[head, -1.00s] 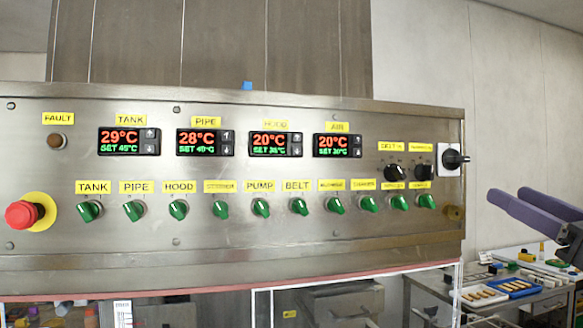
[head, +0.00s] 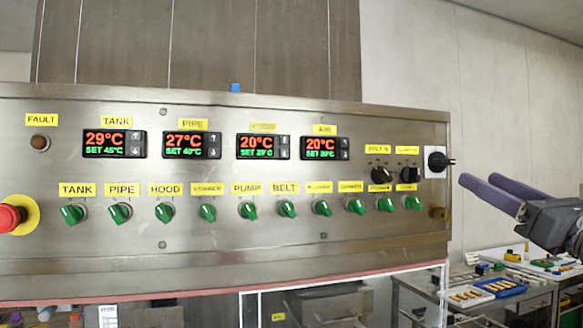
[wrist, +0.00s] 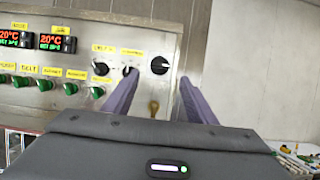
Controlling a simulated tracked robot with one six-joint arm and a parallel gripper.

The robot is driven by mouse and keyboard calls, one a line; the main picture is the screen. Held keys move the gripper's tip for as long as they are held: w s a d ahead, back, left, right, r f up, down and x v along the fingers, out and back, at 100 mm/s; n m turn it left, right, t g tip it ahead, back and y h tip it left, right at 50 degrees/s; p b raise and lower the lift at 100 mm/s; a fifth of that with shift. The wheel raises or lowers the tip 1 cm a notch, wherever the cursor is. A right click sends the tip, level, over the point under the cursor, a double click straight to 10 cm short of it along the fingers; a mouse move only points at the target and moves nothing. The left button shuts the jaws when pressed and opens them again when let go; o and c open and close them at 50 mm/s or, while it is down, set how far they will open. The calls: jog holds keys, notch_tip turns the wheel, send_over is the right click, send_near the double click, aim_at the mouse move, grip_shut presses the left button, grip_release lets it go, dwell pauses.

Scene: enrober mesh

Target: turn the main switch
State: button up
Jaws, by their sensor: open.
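The main switch (head: 437,161) is a black rotary knob on a white plate at the right end of the steel control panel. Its handle sticks out to the right in the head view. In the wrist view the black knob (wrist: 160,65) shows beyond the fingertips, roughly between them in the picture. My gripper (head: 480,179) has two purple fingers and stands to the right of the switch, apart from it. In the wrist view my gripper (wrist: 158,78) is open with nothing between its fingers.
The panel (head: 210,250) carries several green selector knobs, black dials, temperature displays and a red emergency stop (head: 10,215). A brass-coloured fitting (head: 439,212) sits below the switch. A table with trays (head: 470,297) stands at the lower right. Plain wall is behind.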

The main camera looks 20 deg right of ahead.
aim_at(449, 164)
jog(key=x, duration=0.9)
jog(key=shift+w+r, duration=0.1)
jog(key=shift+w, duration=0.1)
jog(key=shift+c, duration=0.7)
jog(key=c, duration=0.9)
